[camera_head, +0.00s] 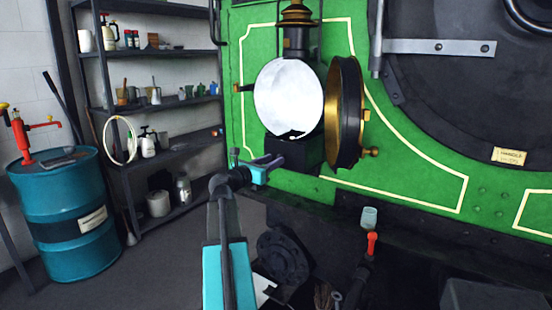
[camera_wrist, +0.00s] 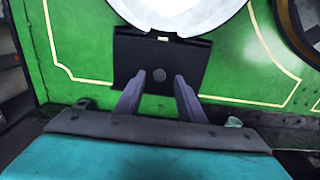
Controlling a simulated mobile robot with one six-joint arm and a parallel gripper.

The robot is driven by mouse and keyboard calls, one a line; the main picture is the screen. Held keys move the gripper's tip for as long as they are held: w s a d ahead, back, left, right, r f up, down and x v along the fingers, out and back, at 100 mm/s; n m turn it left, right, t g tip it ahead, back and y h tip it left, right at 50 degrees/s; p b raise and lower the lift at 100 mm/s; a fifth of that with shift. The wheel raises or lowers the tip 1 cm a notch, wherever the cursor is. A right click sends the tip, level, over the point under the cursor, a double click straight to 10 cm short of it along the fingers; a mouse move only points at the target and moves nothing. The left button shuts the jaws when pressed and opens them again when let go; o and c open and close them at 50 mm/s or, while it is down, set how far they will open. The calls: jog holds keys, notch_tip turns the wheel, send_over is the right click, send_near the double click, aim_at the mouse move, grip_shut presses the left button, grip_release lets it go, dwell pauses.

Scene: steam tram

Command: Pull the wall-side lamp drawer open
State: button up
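The lamp (camera_head: 288,98) is on the green front of the tram, on the side nearer the white wall, with its round brass-rimmed door (camera_head: 345,112) swung open to the right. Below its bright white face is a black drawer (camera_head: 305,153). In the wrist view the dark drawer front (camera_wrist: 192,62) has a small round grey knob (camera_wrist: 159,75). My gripper (camera_head: 276,162) is at the drawer from the left. In the wrist view my gripper (camera_wrist: 160,80) is open, its two fingers apart, with the knob showing between the tips. I see no contact with the knob.
A teal oil drum (camera_head: 65,215) with a red pump and a dark shelf unit (camera_head: 155,140) stand at the left. A red-handled valve with a glass cup (camera_head: 370,235) rises at the lower right. The large dark round smokebox door (camera_head: 450,90) is at the right.

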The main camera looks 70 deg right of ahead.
jog(key=shift+x, duration=1.25)
grip_shut()
